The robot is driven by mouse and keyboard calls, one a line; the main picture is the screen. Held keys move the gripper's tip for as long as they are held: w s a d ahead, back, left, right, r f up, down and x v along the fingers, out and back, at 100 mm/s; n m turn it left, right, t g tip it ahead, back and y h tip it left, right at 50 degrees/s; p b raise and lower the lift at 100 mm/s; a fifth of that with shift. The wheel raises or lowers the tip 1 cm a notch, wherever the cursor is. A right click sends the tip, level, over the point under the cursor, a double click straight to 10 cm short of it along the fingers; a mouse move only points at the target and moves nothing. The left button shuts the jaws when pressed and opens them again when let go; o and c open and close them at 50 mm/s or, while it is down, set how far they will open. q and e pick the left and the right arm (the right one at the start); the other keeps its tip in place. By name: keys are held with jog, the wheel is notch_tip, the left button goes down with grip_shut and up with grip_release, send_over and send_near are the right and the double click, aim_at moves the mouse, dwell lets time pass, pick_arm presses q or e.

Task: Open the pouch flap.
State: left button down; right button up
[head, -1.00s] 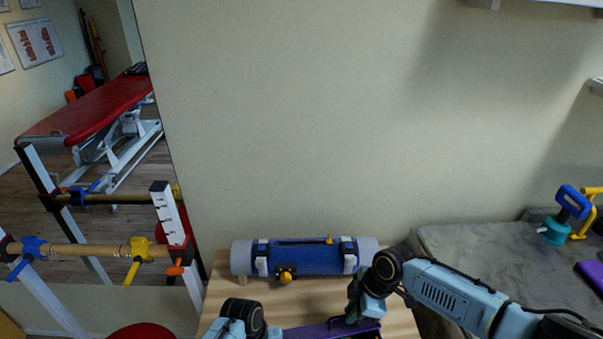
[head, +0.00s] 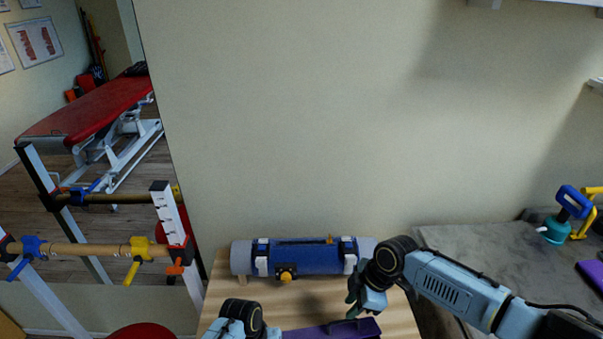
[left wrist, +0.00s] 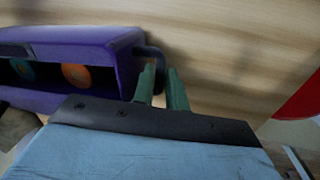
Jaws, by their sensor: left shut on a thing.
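A blue pouch (head: 310,261) lies along a grey roll (head: 241,257) on the wooden table, with white clips and a dark line along its top. A black and yellow fastener (head: 287,272) sits on its front; the flap looks closed. My right gripper (head: 353,304) is just above the right end of a purple box (head: 325,331), in front of the pouch; its jaw gap is unclear. In the left wrist view, my left gripper (left wrist: 162,88) is shut on the dark handle (left wrist: 153,62) at the end of the purple box (left wrist: 85,45). Its fingertips are out of the head view.
The wooden table (head: 297,293) has bare room between the pouch and the purple box. The wall is close behind. A grey-covered surface (head: 480,262) with a teal and blue tool (head: 562,215) stands at the right. Parallel bars (head: 105,250) are at the left.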

notch_tip(320, 180, up, 7)
dwell(1.0)
jog(key=shift+r, duration=0.1)
pick_arm(q)
jog(key=c, duration=1.5)
grip_release()
jog(key=shift+d+r, duration=0.1)
